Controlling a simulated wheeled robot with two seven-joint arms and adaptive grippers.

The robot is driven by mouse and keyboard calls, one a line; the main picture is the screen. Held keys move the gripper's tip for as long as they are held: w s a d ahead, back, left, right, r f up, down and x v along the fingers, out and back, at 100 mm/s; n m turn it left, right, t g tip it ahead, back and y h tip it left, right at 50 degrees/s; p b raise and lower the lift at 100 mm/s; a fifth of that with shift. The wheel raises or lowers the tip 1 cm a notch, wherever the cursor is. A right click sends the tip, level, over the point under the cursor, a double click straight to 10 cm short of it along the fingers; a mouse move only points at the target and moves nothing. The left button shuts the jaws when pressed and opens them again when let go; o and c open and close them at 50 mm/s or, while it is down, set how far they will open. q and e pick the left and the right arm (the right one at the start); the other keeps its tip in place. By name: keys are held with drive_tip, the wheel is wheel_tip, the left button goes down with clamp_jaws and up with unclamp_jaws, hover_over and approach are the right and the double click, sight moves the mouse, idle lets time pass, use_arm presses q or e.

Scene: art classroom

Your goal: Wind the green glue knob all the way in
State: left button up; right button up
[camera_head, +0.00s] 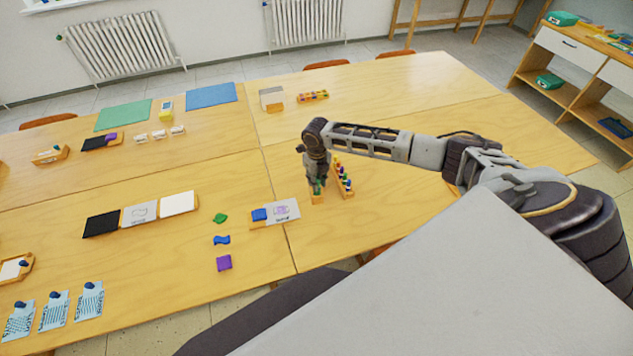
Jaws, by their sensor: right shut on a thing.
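My right gripper (317,180) points down over a small wooden holder (318,200) near the middle of the table. It is shut on a small green piece (317,188), which looks like the green glue knob; the fingers cover much of it. How far in the knob sits cannot be told at this size. Just right of it stands a longer wooden rack (345,193) with several small coloured knobs or pegs. My left gripper is not in view.
Left of the holder lie a card with a blue block (260,215), a green piece (220,218), a blue piece (221,240) and a purple block (224,262). Another small rack (313,96) stands farther back. The table right of my forearm is clear.

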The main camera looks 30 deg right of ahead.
drive_tip(key=shift+n, duration=0.7)
drive_tip(key=o, duration=1.5)
drive_tip(key=shift+o, duration=0.2)
